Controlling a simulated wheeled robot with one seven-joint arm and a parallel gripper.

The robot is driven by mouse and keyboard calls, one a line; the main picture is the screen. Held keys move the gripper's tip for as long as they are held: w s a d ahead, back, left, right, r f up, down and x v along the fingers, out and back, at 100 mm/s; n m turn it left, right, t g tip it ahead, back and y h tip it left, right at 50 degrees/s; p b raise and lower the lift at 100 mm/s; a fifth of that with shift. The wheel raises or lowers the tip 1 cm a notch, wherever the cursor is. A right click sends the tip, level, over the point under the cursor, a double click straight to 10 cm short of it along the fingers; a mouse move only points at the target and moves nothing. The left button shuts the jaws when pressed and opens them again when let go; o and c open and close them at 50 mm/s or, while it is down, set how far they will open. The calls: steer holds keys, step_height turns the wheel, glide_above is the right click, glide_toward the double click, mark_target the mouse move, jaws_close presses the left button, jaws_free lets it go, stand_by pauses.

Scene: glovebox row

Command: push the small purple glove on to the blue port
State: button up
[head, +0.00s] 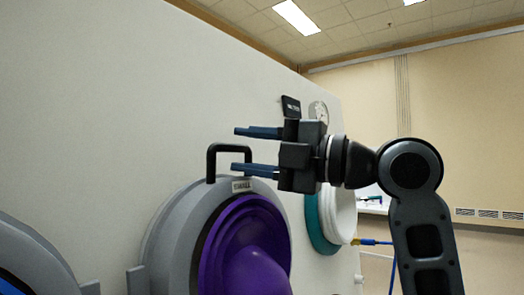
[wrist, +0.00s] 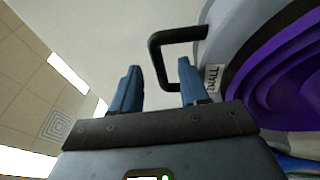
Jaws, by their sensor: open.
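The purple glove (head: 245,245) sits inside a grey ring-shaped port cover at the lower middle of the head view. A label that seems to read "SMALL" (head: 242,186) is at the ring's top. A black handle (head: 228,150) rises from the ring's top edge. My gripper (head: 246,150) is open and empty, its blue fingers pointing left at the handle's height. In the wrist view, the handle (wrist: 176,58) is just beyond the open fingers (wrist: 158,84), and the purple glove (wrist: 282,75) is at the right. Whether the fingers touch the handle I cannot tell.
Another grey ring with a blue inside edge (head: 12,283) shows at the lower left. A white and teal round port (head: 330,215) is behind my gripper on the right. A gauge (head: 318,110) and a small black box (head: 291,106) are on the white wall (head: 130,110).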

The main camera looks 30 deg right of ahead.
steer(key=shift+p+x, duration=0.55)
steer(key=shift+x, duration=2)
steer(key=shift+c, duration=0.2)
jaws_close()
